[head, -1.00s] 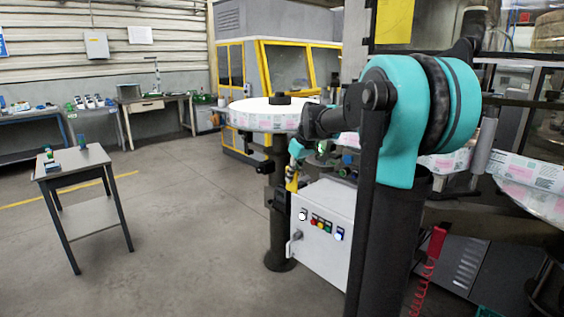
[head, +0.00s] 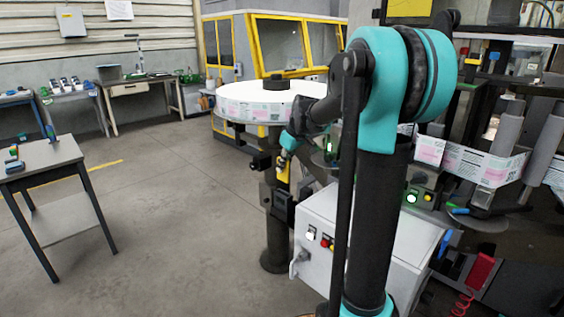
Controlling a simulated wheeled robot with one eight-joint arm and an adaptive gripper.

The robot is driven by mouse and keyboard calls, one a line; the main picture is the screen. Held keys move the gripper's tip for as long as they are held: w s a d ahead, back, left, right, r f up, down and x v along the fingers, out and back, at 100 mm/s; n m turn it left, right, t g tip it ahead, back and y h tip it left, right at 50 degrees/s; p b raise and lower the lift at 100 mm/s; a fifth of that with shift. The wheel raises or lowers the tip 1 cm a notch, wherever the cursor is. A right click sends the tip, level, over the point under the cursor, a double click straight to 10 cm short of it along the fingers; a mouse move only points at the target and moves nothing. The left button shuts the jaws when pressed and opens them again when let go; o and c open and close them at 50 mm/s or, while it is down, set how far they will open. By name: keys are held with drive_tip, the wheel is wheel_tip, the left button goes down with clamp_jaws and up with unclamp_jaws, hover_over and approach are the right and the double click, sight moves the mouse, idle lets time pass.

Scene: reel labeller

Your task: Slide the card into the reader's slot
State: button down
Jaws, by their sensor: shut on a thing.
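My gripper (head: 284,161) is small in the head view, at the end of my arm beside the dark post under the white reel. It is shut on a narrow yellow piece (head: 282,172), which looks like the card and hangs downward. The fingertips are too small to make out. A dark box (head: 282,206) on the post sits just below the yellow piece and may be the reader. I cannot make out a slot, nor whether the yellow piece touches the box.
A white control cabinet (head: 340,235) with coloured buttons stands right of the post. The white reel (head: 258,103) is above. A small grey table (head: 50,157) with a few small items stands at the left. The floor (head: 180,215) between is clear.

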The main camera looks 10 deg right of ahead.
sight(283, 174)
drive_tip(key=shift+f, duration=1.9)
drive_tip(key=shift+s, duration=0.1)
drive_tip(key=shift+f, duration=0.1)
drive_tip(key=shift+f, duration=2.5)
drive_tip(key=shift+d+r, duration=0.15)
drive_tip(key=shift+r, duration=0.2)
drive_tip(key=shift+f, duration=0.2)
